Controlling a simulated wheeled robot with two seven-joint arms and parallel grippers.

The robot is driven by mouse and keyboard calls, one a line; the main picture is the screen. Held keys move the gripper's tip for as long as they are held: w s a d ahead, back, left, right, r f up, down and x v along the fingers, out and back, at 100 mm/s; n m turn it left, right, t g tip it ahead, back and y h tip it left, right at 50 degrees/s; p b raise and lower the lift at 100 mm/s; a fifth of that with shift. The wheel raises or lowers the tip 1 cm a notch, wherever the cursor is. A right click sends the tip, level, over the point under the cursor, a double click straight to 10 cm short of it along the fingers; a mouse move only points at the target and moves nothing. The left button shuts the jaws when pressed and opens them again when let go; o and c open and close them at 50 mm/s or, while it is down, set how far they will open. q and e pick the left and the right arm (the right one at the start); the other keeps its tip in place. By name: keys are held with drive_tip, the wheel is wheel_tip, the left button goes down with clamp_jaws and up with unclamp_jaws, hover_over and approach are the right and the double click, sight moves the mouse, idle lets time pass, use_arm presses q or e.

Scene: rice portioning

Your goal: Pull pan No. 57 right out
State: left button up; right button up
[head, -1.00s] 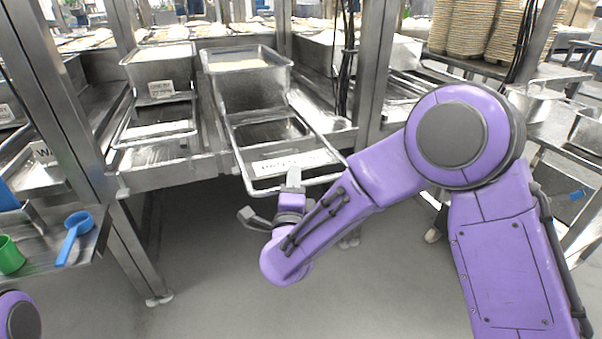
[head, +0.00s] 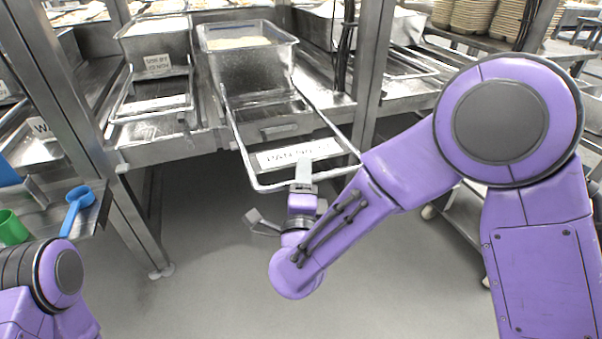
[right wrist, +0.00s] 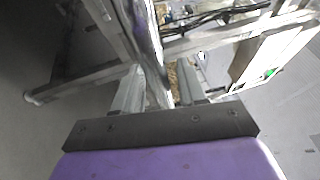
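The label board (head: 298,153) reads "PAN NO" with a blurred number and sits at the front of a wire pull frame (head: 262,186). Behind it, a deep steel pan (head: 250,70) holds a pale, rice-like fill. The frame juts out past the shelf edge. My right gripper (head: 303,172) is at the frame's front bar, just below the label. In the right wrist view a metal bar (right wrist: 153,45) runs between my right gripper's fingers (right wrist: 160,88), and they look closed on it. My left arm shows at the bottom left, but its gripper is outside the picture.
A similar pan (head: 155,45) on a pull frame stands to the left. Steel posts (head: 372,75) flank the bay. A shelf at left holds a blue scoop (head: 77,205) and a green cup (head: 12,228). The floor (head: 215,240) in front is clear.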

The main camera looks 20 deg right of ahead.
drive_tip(key=v, duration=1)
drive_tip(key=shift+s, duration=0.3)
